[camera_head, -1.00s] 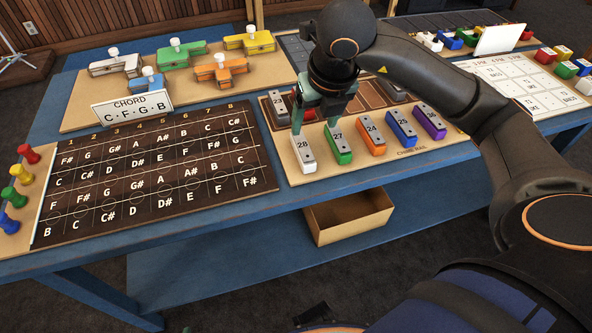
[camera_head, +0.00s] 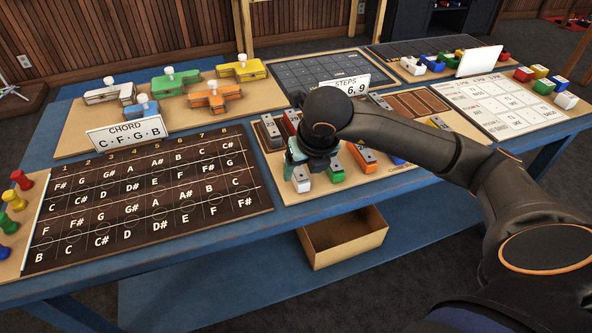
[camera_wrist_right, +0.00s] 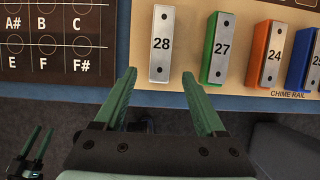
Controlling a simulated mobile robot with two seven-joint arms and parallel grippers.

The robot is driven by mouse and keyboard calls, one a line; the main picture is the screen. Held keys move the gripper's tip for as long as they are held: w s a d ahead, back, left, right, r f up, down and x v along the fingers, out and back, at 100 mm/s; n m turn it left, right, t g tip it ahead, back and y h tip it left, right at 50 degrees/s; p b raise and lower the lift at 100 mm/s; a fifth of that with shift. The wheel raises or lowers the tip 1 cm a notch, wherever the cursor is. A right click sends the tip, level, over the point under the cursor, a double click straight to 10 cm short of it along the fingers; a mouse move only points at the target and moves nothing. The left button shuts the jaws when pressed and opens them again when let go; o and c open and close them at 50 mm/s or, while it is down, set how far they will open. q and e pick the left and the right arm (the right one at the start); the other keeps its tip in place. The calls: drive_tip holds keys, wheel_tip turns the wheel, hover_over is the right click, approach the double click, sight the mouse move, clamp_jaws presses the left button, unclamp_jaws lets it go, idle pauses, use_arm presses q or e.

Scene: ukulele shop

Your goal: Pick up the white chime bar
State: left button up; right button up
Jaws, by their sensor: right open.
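The white chime bar (camera_head: 301,179), with a grey top plate marked 28, lies at the left end of the front row on the chime rail board. It shows whole in the right wrist view (camera_wrist_right: 161,43). In the head view, my right gripper (camera_head: 294,160) covers the bar's far part. My left gripper (camera_wrist_right: 34,142) shows at the lower left of the right wrist view, fingers apart; it is not in the head view.
A green bar (camera_wrist_right: 220,48) marked 27 sits right of the white bar, then an orange one (camera_wrist_right: 267,54) and a blue one (camera_wrist_right: 312,58). The dark fretboard chart (camera_head: 150,195) lies to the left. An open cardboard box (camera_head: 345,240) sits below on the lower shelf.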

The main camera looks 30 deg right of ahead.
sight(302, 176)
drive_tip(key=x, duration=0.3)
drive_tip(key=shift+f, duration=0.4)
drive_tip(key=shift+w, duration=0.1)
clamp_jaws()
